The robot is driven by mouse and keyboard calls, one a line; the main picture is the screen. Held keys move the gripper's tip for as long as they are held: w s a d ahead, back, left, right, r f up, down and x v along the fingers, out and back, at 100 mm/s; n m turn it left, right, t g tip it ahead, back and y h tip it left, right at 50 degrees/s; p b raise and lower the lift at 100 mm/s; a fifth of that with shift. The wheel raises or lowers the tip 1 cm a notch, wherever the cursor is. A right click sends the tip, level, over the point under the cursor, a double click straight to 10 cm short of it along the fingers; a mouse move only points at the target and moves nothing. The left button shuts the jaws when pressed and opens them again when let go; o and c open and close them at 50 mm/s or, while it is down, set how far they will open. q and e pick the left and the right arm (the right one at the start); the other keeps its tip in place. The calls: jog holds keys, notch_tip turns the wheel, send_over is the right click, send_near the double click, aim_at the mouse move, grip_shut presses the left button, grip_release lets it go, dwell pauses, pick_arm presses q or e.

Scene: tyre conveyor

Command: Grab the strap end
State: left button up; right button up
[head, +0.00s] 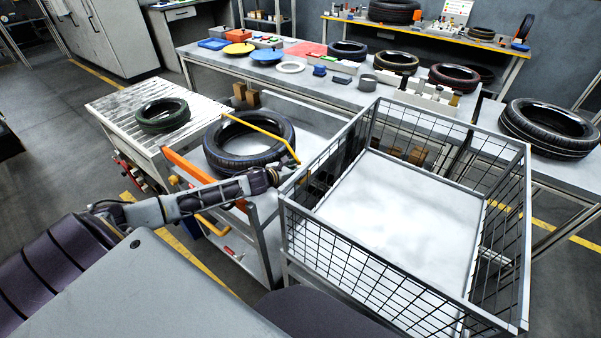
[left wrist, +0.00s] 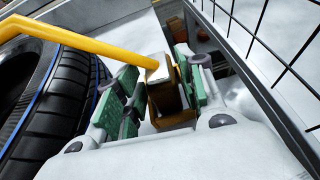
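A thin yellow strap (head: 262,130) stands bent over the large black tyre (head: 222,150) on the cart, its end (head: 297,161) near the basket's left corner. My left gripper (head: 277,174) is just below and left of that end. In the left wrist view the yellow strap (left wrist: 85,42) comes in from the left and ends in front of the gap between the green-padded fingers (left wrist: 158,82). The fingers are apart, and I see no clear contact with the strap. A brown block with a pale top (left wrist: 168,98) shows in the gap; its depth is unclear. My right gripper is not seen.
A wire basket (head: 405,200) stands close to the right of my left gripper. A smaller tyre (head: 162,115) lies on the slatted roller top (head: 120,107). An orange bar (head: 185,167) runs along the cart. A bench (head: 330,90) with tyres and parts is behind.

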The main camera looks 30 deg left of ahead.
pick_arm(q)
jog(key=c, duration=0.7)
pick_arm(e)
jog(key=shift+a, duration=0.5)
pick_arm(q)
jog(key=shift+r, duration=0.1)
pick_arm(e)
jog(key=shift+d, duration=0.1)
pick_arm(q)
jog(key=shift+r, duration=1)
notch_tip(320, 180, up, 5)
jog(key=shift+f+p, duration=0.1)
jog(key=shift+p, duration=0.35)
jog(key=shift+r, duration=1.55)
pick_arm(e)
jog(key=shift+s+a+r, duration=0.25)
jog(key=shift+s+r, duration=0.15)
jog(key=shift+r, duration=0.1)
